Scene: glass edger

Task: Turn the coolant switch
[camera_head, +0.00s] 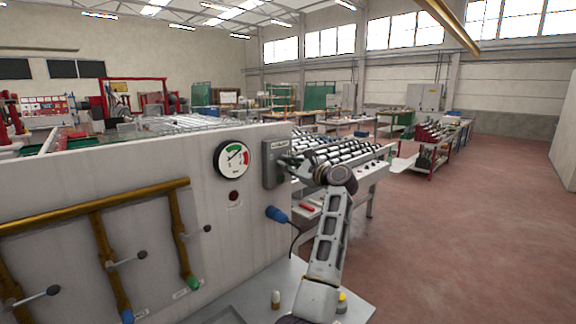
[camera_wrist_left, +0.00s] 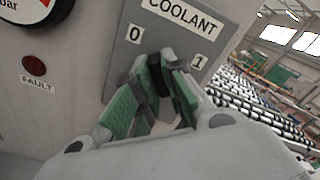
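The coolant switch is on a grey box (camera_head: 274,165) on the front of the pale machine panel. In the left wrist view its plate (camera_wrist_left: 133,32) reads COOLANT, with 0 at the left and 1 at the right. The black switch knob (camera_wrist_left: 159,76) shows between the green-padded fingertips. My left gripper (camera_head: 291,163) is at the box, and in the left wrist view (camera_wrist_left: 162,72) its fingers close in on both sides of the knob. The fingers partly hide the knob, so its exact angle is unclear. My right gripper is not in view.
A pressure gauge (camera_head: 234,160) and a red fault lamp (camera_head: 233,195) are left of the box. A blue plug (camera_head: 277,214) with a cable sticks out below. Brass pipes (camera_head: 95,208) with lever valves run at the left. A roller conveyor (camera_head: 335,155) stands behind my gripper.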

